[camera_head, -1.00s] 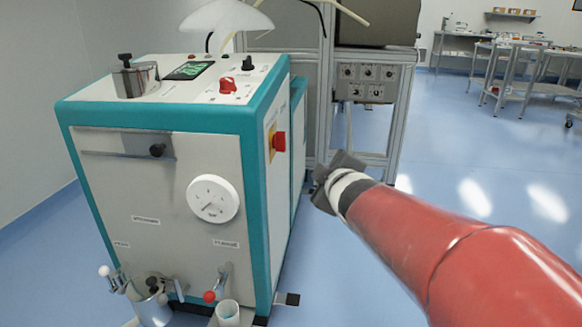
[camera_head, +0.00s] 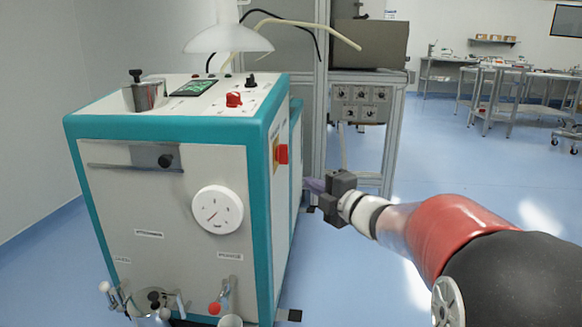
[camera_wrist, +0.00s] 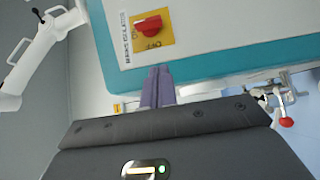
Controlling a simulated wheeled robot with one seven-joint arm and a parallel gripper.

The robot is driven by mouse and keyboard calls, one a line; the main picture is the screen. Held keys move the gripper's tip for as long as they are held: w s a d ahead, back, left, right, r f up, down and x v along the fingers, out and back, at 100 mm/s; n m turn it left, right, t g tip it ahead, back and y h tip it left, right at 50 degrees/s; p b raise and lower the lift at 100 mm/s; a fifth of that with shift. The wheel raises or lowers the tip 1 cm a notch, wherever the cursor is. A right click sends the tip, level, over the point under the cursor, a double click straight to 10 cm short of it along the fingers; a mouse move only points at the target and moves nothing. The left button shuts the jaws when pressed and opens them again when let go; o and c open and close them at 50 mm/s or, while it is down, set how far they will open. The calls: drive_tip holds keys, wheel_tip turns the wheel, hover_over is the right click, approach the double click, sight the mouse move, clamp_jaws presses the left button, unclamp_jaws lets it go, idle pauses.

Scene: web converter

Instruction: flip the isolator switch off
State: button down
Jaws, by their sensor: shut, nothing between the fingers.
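The isolator switch is a red rotary knob (camera_head: 282,154) on a yellow plate, on the right side panel of the teal-and-white machine (camera_head: 255,190). In the wrist view the red knob (camera_wrist: 148,26) sits on its yellow plate (camera_wrist: 153,43) near the top, beside a printed label. My gripper (camera_head: 312,184) is just right of that side panel, a little lower than the switch and apart from it. In the wrist view my gripper's purple-grey fingers (camera_wrist: 158,84) are together and empty, pointing up toward the switch plate.
A metal frame with a control box (camera_head: 361,104) stands behind my gripper. Open blue floor lies to the right.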

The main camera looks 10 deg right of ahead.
approach(281, 161)
drive_tip(key=a, duration=0.4)
drive_tip(key=w, duration=0.2)
drive_tip(key=w+d, duration=0.1)
drive_tip(key=w, duration=0.2)
drive_tip(key=shift+d+p, duration=0.2)
drive_tip(key=shift+p, duration=0.15)
drive_tip(key=shift+w+f, duration=0.1)
drive_tip(key=shift+w+f+b, duration=0.1)
drive_tip(key=shift+b, duration=0.3)
drive_tip(key=shift+n, duration=0.3)
